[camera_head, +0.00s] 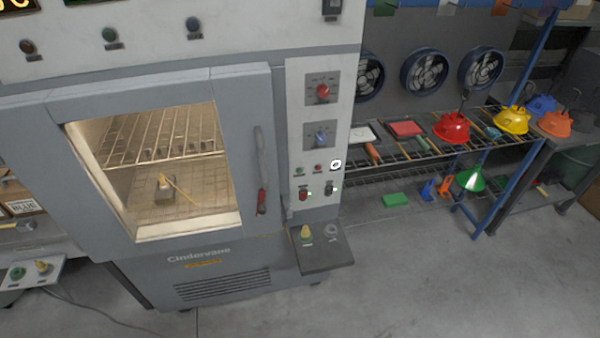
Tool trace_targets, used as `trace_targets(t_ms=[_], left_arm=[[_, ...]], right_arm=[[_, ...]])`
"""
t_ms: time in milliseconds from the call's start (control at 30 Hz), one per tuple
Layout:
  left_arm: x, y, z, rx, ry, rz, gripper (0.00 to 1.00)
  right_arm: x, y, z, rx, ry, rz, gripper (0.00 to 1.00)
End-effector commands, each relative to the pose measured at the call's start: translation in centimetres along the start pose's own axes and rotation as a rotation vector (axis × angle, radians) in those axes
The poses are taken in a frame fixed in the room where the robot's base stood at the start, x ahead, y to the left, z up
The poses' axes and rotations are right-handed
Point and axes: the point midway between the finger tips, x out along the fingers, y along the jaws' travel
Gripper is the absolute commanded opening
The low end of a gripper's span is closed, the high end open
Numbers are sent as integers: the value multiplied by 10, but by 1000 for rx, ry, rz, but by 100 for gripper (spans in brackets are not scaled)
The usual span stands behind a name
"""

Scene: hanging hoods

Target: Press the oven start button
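The oven (240,130) is a large grey cabinet on the left and centre, with its windowed door shut. Its control panel (297,105) is right of the door. The panel has a red knob (322,91), a blue knob (321,137), a small green button (298,172), a small red button (318,168) and a white round piece (336,165). Below them are a red switch (303,195) and a dark switch (329,188). A ledge beneath holds a yellow-green control (305,233) and a grey ring-like one (331,230). Labels are too small to read. Neither gripper is in view.
A door handle (261,170) stands left of the panel. A wire rack (400,150) on the right holds red and yellow hoods (451,128) (513,120). A small control box (30,272) is at lower left. The floor in front is clear.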

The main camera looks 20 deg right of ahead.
Motion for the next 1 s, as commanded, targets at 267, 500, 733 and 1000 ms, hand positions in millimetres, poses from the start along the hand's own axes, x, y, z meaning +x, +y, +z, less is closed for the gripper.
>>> trace_targets(t_ms=[267,500,733,1000], left_arm=[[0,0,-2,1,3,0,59],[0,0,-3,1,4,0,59],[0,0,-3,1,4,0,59],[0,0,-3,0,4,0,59]], right_arm=[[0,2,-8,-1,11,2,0],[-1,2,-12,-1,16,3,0],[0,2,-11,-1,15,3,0],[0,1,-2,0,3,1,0]])
